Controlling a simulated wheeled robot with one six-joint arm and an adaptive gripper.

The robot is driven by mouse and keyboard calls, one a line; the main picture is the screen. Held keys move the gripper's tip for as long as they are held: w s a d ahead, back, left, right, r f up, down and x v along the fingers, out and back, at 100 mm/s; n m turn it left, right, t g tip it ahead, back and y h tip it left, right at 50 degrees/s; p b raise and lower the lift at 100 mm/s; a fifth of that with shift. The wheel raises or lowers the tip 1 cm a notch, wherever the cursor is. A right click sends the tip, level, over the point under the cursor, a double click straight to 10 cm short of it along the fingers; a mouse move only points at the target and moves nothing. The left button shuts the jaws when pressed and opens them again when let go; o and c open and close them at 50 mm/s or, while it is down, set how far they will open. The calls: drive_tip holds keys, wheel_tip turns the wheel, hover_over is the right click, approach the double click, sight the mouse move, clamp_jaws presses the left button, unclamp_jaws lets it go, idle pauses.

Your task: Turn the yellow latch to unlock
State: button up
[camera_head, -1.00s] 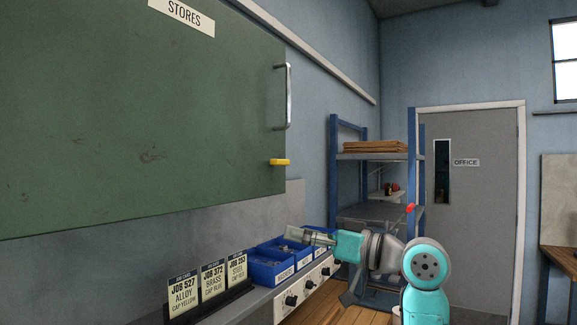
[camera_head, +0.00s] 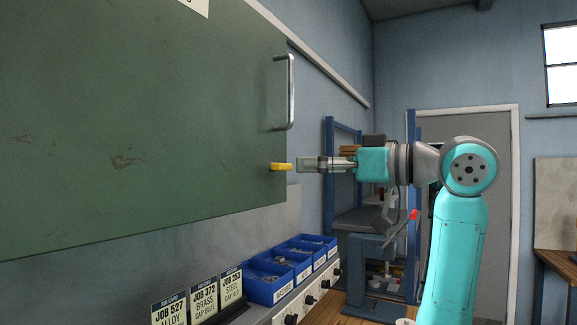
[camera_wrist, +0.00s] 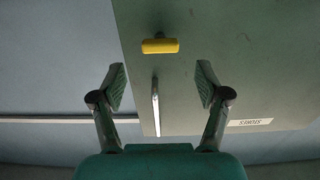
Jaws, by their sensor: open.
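The yellow latch (camera_head: 281,167) lies level near the lower right corner of the green cabinet door (camera_head: 150,120). My gripper (camera_head: 304,164) is just to the right of the latch in the head view, at about its height, pointing at it and apart from it. In the wrist view the yellow latch (camera_wrist: 160,46) shows above and between the two open fingers of my gripper (camera_wrist: 161,84), with nothing held. A metal handle (camera_head: 290,92) stands upright on the door above the latch; it also shows between the fingers in the wrist view (camera_wrist: 156,106).
Blue bins (camera_head: 270,284) with small parts and job cards (camera_head: 203,303) sit on the ledge below the cabinet. Blue shelving (camera_head: 329,170) stands behind my arm. A grey door (camera_head: 487,220) is at the back right.

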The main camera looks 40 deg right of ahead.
sight(287, 165)
drive_tip(key=x, duration=0.6)
drive_tip(key=c, duration=1.2)
drive_tip(key=shift+o, duration=0.2)
